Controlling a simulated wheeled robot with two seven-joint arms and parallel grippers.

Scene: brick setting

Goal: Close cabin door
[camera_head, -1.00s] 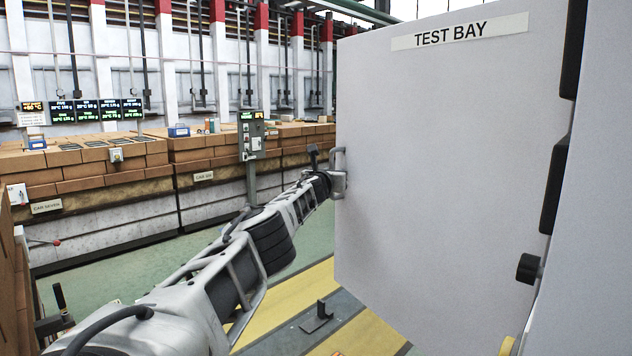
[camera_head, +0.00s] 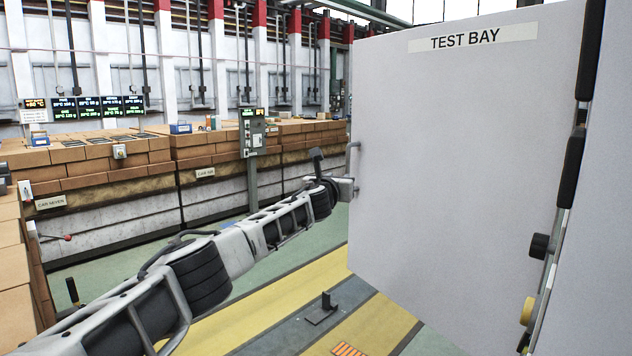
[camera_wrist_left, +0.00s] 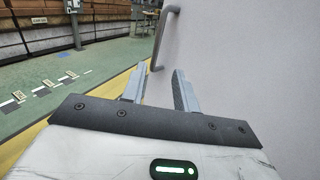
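The cabin door (camera_head: 455,170) is a large pale grey panel with a "TEST BAY" label (camera_head: 472,38). It stands open on the right of the head view, its hinge side towards the right. A grey bar handle (camera_head: 353,160) sits by its left edge, also seen in the left wrist view (camera_wrist_left: 164,38). My left gripper (camera_head: 352,190) is by that edge, just below the handle. In the left wrist view its fingers (camera_wrist_left: 159,90) are apart with nothing visible between them. The handle lies just beyond the fingertips. I cannot tell whether a finger touches the door. My right gripper is not in view.
Brick-topped kilns (camera_head: 110,215) stand at the back left. A grey control box on a post (camera_head: 252,133) stands before them. The floor (camera_head: 270,310) has yellow and grey stripes with a small black bracket (camera_head: 322,308). A grey panel (camera_head: 605,200) fills the right edge.

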